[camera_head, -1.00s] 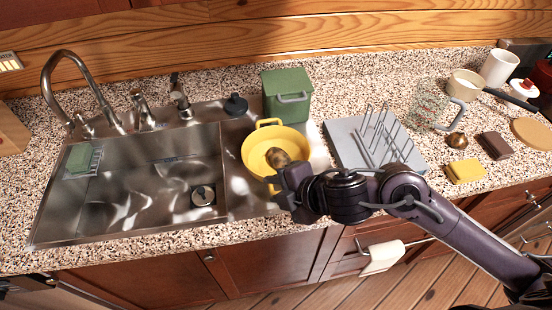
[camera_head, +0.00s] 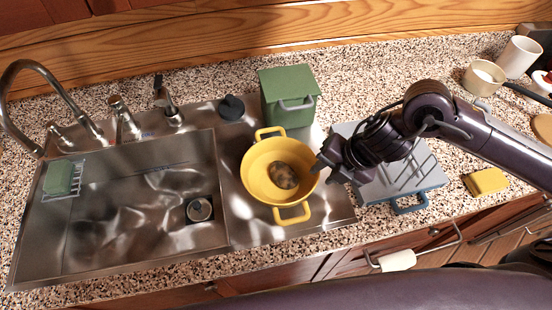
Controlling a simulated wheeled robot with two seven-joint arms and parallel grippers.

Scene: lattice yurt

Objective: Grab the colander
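The yellow colander (camera_head: 259,189) stands on the steel drainboard right of the sink basin. One loop handle points to the back and one to the front. A brown, potato-like lump (camera_head: 283,175) lies inside it. My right gripper (camera_head: 323,167) is just right of the colander's rim, its fingers pointing left toward it. The fingers look spread, with nothing between them. I cannot tell whether a fingertip touches the rim. Both colander handles are clear of the gripper. My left gripper is out of view.
A green bin (camera_head: 288,95) stands close behind the colander. A grey dish rack (camera_head: 430,182) lies under and beside my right arm. The sink basin (camera_head: 120,215) is to the left, with a green sponge (camera_head: 60,177) in a caddy. A yellow sponge (camera_head: 487,181) lies at right.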

